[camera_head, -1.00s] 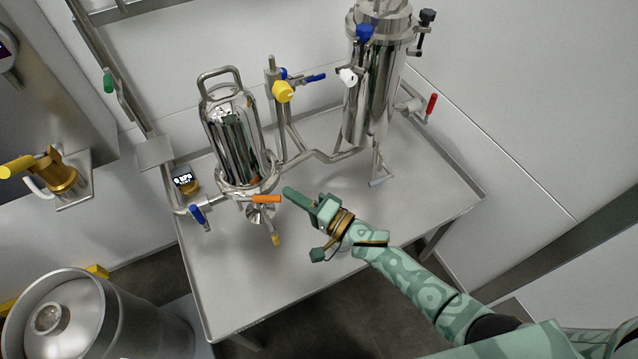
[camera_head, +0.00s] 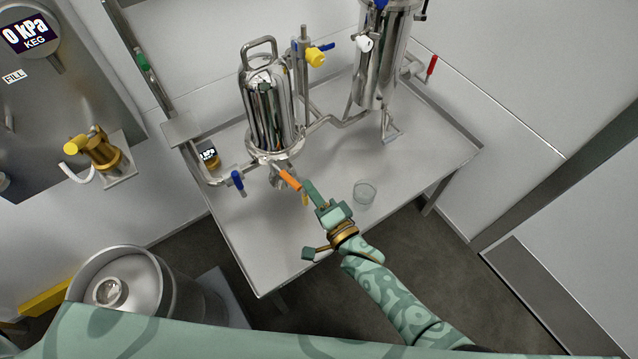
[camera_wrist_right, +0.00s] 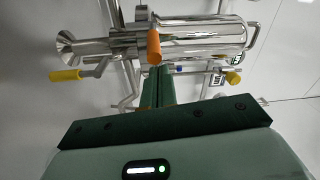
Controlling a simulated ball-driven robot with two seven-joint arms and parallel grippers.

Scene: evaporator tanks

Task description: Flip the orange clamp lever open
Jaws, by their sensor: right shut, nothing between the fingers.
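The orange clamp lever (camera_head: 290,180) sticks out from the clamp at the base of the steel tank (camera_head: 268,108), pointing toward the lower right. In the right wrist view the orange lever (camera_wrist_right: 153,45) lies just beyond my fingertips. My right gripper (camera_head: 309,188) is shut and empty, with its fingertips close beside the lever's free end; I cannot tell if they touch. In the right wrist view the shut fingers (camera_wrist_right: 157,78) point at the lever. My left gripper is not in view.
A yellow handle (camera_wrist_right: 65,75) is left of the lever in the wrist view. A blue valve handle (camera_head: 237,180) is left of the clamp. A clear glass (camera_head: 365,193) stands on the steel table (camera_head: 430,160), right of my gripper. A keg (camera_head: 125,285) stands lower left.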

